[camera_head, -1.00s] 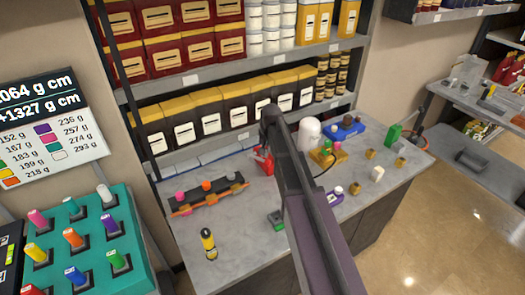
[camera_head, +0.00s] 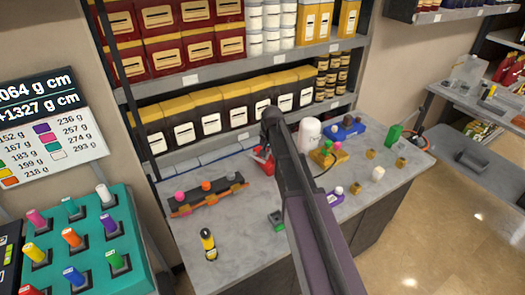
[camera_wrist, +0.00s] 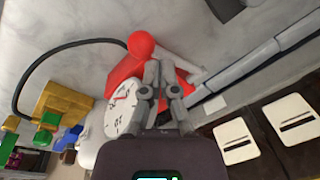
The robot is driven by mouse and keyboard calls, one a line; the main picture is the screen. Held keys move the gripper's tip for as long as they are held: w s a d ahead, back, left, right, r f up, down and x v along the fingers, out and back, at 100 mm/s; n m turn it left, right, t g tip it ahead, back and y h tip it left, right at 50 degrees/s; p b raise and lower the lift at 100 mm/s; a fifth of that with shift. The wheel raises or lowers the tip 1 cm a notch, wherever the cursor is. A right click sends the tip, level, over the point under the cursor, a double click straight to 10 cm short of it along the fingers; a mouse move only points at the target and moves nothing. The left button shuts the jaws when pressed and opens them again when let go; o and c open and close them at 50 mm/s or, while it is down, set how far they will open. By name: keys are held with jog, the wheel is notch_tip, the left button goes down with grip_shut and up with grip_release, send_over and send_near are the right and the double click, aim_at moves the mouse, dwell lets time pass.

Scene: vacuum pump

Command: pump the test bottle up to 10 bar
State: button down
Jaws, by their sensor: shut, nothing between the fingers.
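A red pump (camera_head: 263,160) stands at the back of the grey workbench, mostly hidden by my arm in the head view. In the wrist view its red body (camera_wrist: 122,72) carries a round red knob (camera_wrist: 141,45) and a white dial (camera_wrist: 122,110) with a red needle; I cannot read its value. My gripper (camera_wrist: 160,88) is shut and empty, beside the knob and dial; whether it touches the pump is unclear. A white round-topped bottle (camera_head: 309,135), seemingly the test bottle, stands right of my arm. A black hose (camera_wrist: 17,82) curves from near the knob toward a yellow block (camera_wrist: 62,103).
Rails with coloured knobs (camera_head: 207,192) lie left on the bench. A black-and-yellow bottle (camera_head: 208,244) and a green block (camera_head: 276,220) stand nearer. Small brass parts and a white piece (camera_head: 378,173) are at right. Shelves of boxes (camera_head: 185,125) rise behind. The front bench has free room.

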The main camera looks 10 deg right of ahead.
aim_at(270, 164)
jog(key=shift+s+d+f+b, duration=0.25)
jog(key=shift+s+f+b, duration=0.5)
jog(key=shift+f+b, duration=0.15)
jog(key=shift+s+d+f+b, duration=0.25)
jog(key=shift+s+f+b, duration=0.45)
jog(key=shift+f+b, duration=0.2)
dwell(3.9)
jog(key=shift+r, duration=0.1)
dwell(0.5)
jog(key=shift+w+a+r+p, duration=0.35)
jog(key=shift+w+r+p, duration=0.7)
jog(key=shift+r+p, duration=0.3)
jog(key=shift+w+a+r+p, duration=0.35)
jog(key=shift+w+r+p, duration=0.75)
jog(key=shift+r+p, duration=0.2)
jog(key=shift+w+a+r+p, duration=0.35)
jog(key=shift+w+r+p, duration=0.7)
jog(key=shift+r+p, duration=0.3)
